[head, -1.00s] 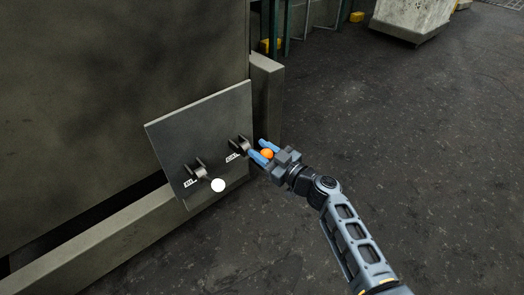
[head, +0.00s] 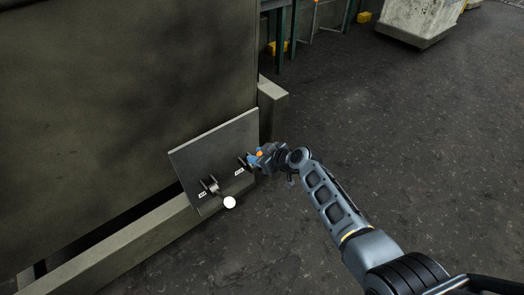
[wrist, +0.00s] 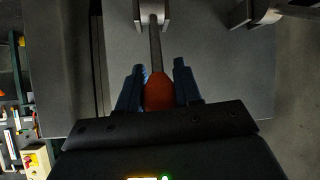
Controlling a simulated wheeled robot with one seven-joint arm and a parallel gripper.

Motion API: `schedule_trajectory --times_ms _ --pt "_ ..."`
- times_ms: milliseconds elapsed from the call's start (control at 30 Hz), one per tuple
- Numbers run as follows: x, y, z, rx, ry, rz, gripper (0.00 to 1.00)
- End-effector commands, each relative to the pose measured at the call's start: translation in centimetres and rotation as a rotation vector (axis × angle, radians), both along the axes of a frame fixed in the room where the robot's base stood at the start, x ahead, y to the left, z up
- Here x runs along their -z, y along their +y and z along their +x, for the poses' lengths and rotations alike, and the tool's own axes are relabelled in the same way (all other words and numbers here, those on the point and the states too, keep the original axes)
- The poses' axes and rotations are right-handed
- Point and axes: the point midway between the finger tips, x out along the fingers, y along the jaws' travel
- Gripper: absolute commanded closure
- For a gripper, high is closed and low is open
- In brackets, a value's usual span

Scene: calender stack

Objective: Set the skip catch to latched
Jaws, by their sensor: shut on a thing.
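A grey metal panel (head: 214,152) carries two levers on brackets, each beside a small white label too small to read. The right lever has an orange knob (head: 259,153); it also shows in the wrist view (wrist: 158,92), with its grey rod (wrist: 155,45) running up to a bracket (wrist: 152,12). The left lever ends in a white ball (head: 229,202) that sticks out toward the lower right. My gripper (head: 259,157) is shut on the orange knob, with a blue finger on each side of it. I cannot tell which lever is the skip catch.
The panel stands against a large grey housing (head: 110,100) with a low beam (head: 120,238) along its foot. The dark floor (head: 400,140) to the right is open. A pale block (head: 415,20) and green posts stand at the back.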

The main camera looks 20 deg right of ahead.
Motion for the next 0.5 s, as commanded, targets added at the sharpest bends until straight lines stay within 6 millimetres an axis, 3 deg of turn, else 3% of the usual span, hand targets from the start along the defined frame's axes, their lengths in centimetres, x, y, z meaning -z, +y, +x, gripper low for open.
schedule_trajectory --times_ms 33,500 --pt "-1.0 0.1 0.6 -0.002 0.039 -0.017 1.0" --pt "-0.5 1.1 3.7 0.001 0.365 -0.12 1.0"
